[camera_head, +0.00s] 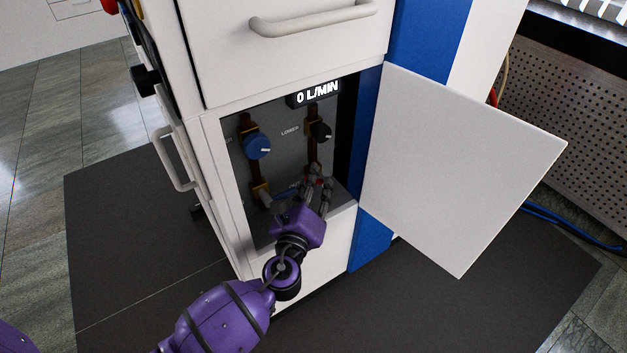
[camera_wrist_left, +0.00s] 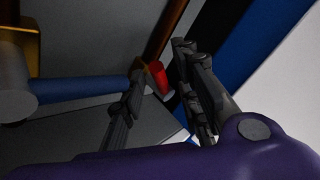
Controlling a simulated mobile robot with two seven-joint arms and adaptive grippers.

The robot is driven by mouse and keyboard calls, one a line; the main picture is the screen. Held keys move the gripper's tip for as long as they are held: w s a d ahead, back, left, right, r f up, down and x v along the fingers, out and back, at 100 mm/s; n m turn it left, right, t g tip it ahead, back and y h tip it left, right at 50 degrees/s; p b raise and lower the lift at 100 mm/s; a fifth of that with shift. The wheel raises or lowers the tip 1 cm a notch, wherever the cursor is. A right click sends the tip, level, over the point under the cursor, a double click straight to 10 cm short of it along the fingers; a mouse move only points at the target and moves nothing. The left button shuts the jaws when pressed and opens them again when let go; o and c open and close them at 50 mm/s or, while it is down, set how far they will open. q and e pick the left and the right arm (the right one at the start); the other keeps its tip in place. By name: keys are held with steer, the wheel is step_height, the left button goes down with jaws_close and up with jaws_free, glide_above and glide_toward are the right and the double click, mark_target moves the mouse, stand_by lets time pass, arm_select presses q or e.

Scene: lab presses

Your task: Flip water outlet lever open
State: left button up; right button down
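My left gripper (camera_head: 318,182) reaches into the open cabinet at the lower right pipe. In the left wrist view its two fingers (camera_wrist_left: 157,75) stand apart, with a red lever part (camera_wrist_left: 158,77) between or just behind the tips; contact cannot be told. Much of this lever is hidden by the fingers in the head view. A blue lever (camera_head: 284,193) lies roughly level at the lower left valve (camera_head: 262,195), and it also shows in the left wrist view (camera_wrist_left: 90,86). I cannot tell which lever is the water outlet. My right gripper is not in view.
A blue knob (camera_head: 257,147) and a black knob (camera_head: 320,131) sit above on the pipes. The display (camera_head: 317,92) reads 0 L/MIN. The white door (camera_head: 460,165) stands open to the right. The cabinet's frame (camera_head: 232,210) borders the opening on the left.

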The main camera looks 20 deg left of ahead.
arm_select(q)
steer(key=shift+w+a, duration=0.1)
steer(key=shift+w, duration=0.5)
jaws_close()
steer(key=shift+f, duration=0.1)
